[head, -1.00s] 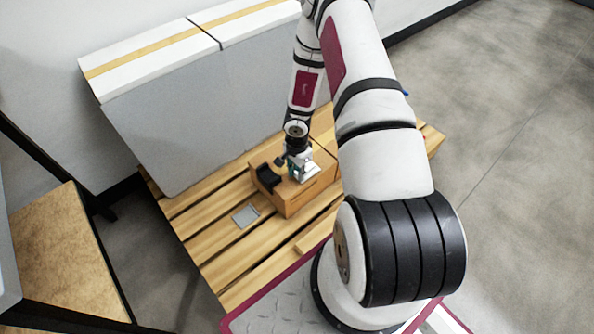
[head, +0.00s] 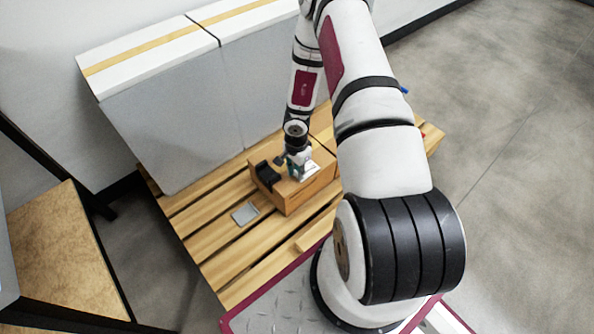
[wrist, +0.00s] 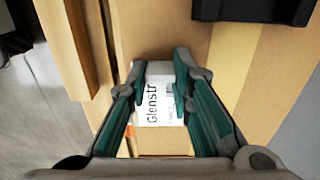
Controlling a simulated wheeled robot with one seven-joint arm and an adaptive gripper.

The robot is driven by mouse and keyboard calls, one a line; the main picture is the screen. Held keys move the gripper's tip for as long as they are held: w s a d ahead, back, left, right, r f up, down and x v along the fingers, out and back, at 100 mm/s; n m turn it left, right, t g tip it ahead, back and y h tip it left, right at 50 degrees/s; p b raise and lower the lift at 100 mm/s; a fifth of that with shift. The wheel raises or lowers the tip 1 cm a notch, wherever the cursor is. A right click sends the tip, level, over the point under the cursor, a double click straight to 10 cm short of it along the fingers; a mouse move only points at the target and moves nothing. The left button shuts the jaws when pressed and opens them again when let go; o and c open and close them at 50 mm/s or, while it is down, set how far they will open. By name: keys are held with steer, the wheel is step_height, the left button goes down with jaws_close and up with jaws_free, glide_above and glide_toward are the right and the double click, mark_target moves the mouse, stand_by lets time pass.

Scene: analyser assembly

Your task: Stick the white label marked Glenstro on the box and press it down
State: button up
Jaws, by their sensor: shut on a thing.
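The white label (wrist: 150,112) with the print "Glenstr" showing is between the two fingers of my gripper (wrist: 161,72) in the wrist view. My gripper is shut on it. The label lies over the brown cardboard box (wrist: 270,85); I cannot tell whether it touches the box. In the head view the box (head: 312,190) stands on a slatted wooden pallet, and my gripper (head: 303,172) is at its top, mostly too small to make out. A yellowish tape strip (wrist: 232,60) runs along the box face.
A black object (head: 266,174) sits at the box's left end, also in the wrist view (wrist: 255,10). A small grey flat piece (head: 245,214) lies on the pallet (head: 215,235). Large grey panels (head: 180,130) stand behind the box. A wooden-topped table (head: 60,260) is at left.

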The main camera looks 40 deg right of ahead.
steer(key=shift+f, duration=0.15)
stand_by(0.4)
steer(key=o, duration=0.8)
step_height(320, 180, up, 7)
steer(key=p, duration=0.8)
steer(key=shift+p, duration=0.3)
